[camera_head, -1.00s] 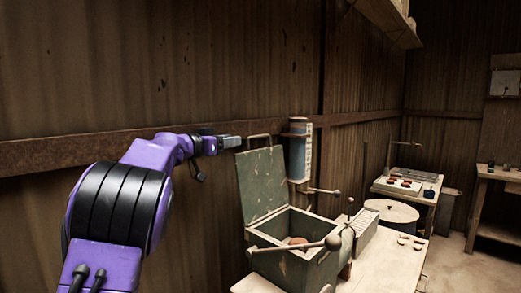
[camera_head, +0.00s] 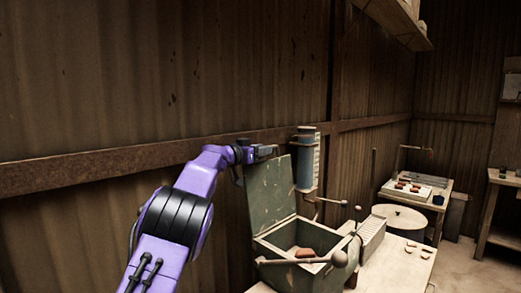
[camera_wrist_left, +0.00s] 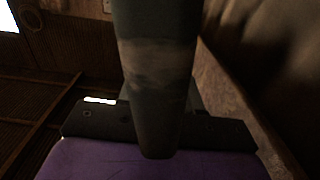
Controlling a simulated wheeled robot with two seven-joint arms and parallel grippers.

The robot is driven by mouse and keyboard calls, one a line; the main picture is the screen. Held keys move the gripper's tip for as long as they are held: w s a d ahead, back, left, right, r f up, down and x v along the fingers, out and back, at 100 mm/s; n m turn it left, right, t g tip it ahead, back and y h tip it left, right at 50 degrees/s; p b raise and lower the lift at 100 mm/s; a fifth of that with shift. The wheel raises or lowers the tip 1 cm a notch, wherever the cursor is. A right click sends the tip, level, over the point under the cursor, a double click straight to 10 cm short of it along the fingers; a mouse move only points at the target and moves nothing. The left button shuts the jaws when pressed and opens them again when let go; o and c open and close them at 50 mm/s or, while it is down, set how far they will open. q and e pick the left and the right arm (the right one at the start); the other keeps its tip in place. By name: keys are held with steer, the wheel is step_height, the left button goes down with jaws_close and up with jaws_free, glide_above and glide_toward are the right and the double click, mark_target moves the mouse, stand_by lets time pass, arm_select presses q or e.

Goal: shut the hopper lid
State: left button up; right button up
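The hopper (camera_head: 282,268) is a worn green metal box on the bench, with a reddish lump (camera_head: 305,253) inside. Its lid (camera_head: 271,194) stands open, nearly upright, at the back. My left gripper (camera_head: 266,152) is at the top edge of the lid. It covers the place of the lid's handle, and I cannot tell whether it touches the lid. In the left wrist view, one dark column of the gripper's fingers (camera_wrist_left: 158,75) fills the middle; whether they are parted is hidden. My right gripper is not in view.
A lever with a round knob (camera_head: 339,259) crosses the hopper's front. A blue-grey cylinder (camera_head: 306,160) is on the wall just right of the lid. The bench top (camera_head: 402,265) lies to the right. A round drum (camera_head: 400,219) and a side table (camera_head: 415,195) stand farther back.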

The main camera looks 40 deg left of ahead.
arm_select(q)
jaws_close()
steer(key=shift+d, duration=0.1)
steer(key=shift+d+m+b, duration=0.3)
steer(key=shift+d+b, duration=0.1)
steer(key=shift+d, duration=0.15)
steer(key=s+d+f+m+b, duration=0.1)
steer(key=d+m+b, duration=0.5)
steer(key=d, duration=0.9)
steer(key=shift+s+d+f+m+b, duration=0.25)
steer(key=shift+f+m+b, duration=0.05)
steer(key=shift+f+b, duration=0.25)
